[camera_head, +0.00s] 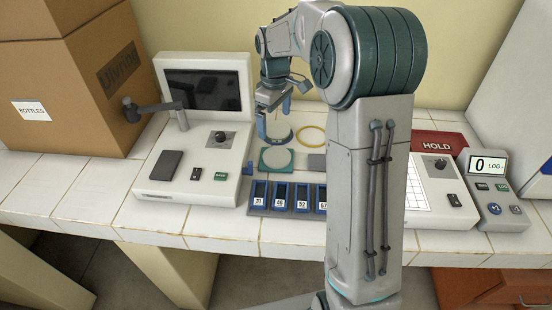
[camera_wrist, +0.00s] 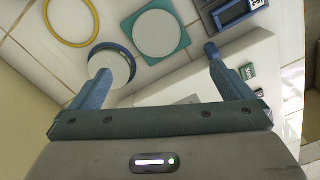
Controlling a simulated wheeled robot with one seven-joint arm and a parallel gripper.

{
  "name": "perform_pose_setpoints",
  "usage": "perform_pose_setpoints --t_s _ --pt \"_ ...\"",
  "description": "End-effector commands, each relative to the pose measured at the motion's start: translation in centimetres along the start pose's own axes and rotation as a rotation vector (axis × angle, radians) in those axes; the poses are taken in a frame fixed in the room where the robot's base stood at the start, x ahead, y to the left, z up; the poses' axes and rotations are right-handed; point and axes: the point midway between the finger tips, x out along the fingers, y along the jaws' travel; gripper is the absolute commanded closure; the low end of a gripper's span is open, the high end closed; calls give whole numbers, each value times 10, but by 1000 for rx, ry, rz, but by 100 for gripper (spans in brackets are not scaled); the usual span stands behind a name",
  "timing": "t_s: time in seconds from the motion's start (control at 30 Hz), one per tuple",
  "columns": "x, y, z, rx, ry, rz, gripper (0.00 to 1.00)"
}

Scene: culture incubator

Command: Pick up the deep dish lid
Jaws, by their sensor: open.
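A round pale dish or lid with a dark blue rim (camera_wrist: 122,62) lies on the white tiled counter; I cannot tell whether it is the deep dish lid. In the head view it (camera_head: 280,136) lies just below my gripper (camera_head: 273,117). Another pale disc (camera_wrist: 160,34) lies on a teal square pad (camera_wrist: 183,42) beside it. My gripper (camera_wrist: 156,62) is open and empty, above the counter. In the wrist view its left finger overlaps the blue-rimmed dish, and its right finger is near the blue rack.
A yellow ring (camera_head: 311,136) lies behind the pad. A blue numbered rack (camera_head: 290,210) stands at the front. A device with a dark screen and side arm (camera_head: 200,130) is at left, a cardboard box (camera_head: 70,90) farther left. A LOG counter (camera_head: 493,195) stands at right.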

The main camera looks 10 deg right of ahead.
Motion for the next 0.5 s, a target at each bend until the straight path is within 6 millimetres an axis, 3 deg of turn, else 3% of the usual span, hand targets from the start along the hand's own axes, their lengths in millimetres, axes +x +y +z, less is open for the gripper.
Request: perform_pose_setpoints --t_s 0.3,0.5 --pt "60 -1 1 -1 -4 -4 0" --pt "78 0 0 -1 -3 -2 0"
